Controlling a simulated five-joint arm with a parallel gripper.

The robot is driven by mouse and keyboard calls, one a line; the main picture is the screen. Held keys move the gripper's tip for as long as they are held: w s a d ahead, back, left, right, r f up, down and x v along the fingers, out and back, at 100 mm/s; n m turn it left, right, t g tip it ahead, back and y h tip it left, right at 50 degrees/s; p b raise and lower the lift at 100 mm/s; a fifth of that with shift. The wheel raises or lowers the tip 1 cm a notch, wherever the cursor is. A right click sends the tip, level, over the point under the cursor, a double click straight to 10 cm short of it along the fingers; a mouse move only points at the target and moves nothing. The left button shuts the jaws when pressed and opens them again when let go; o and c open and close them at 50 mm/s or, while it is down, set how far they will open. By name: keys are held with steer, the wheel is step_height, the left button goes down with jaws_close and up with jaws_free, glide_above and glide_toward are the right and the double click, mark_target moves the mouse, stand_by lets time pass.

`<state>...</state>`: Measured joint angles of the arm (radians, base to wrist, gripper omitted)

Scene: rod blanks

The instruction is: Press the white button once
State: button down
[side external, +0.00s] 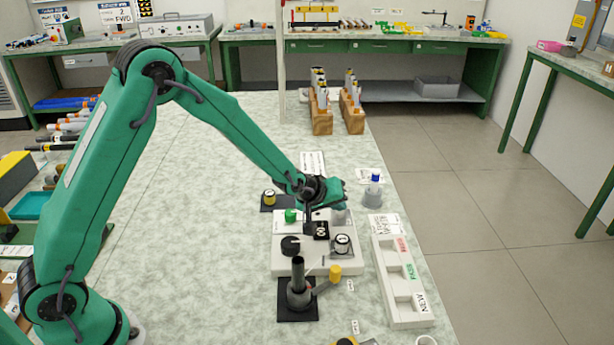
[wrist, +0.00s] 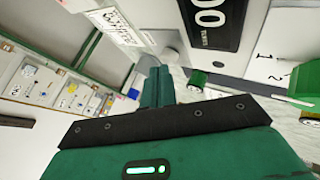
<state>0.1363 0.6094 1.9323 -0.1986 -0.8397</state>
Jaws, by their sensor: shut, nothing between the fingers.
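A pale panel box (side external: 283,262) stands on the bench below my gripper in the side view. It carries a green button (side external: 290,215), a black knob (side external: 290,246), a white-faced dial (side external: 342,243) and a black display (side external: 320,230), which reads 00 in the wrist view (wrist: 210,18). A pale grey, round-topped part (side external: 340,216) sits at the box's far right; I cannot tell whether it is the white button. My gripper (side external: 335,194) is over the far part of the box, shut and empty. Its fingers (wrist: 157,84) show in the wrist view; contact cannot be told.
A white tray with labelled slots (side external: 398,275) lies to the right. A blue-topped bottle (side external: 373,190) and wooden racks (side external: 320,115) stand farther back. The bench left of the box is clear.

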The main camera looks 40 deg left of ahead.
steer(key=shift+r, duration=0.65)
steer(key=shift+r, duration=0.15)
step_height(320, 180, up, 5)
steer(key=shift+f, duration=0.15)
stand_by(0.5)
stand_by(0.6)
steer(key=s+a+r+m+g, duration=0.1)
steer(key=s+a+r+m, duration=0.15)
steer(key=s+r, duration=0.45)
steer(key=s+a+r+m+g, duration=0.1)
steer(key=s+a+r+m, duration=0.15)
steer(key=s+r, duration=0.55)
steer(key=s+a+f+m+g+y, duration=0.1)
steer(key=s+a+m, duration=0.2)
steer(key=s, duration=1.7)
steer(key=shift+g, duration=0.3)
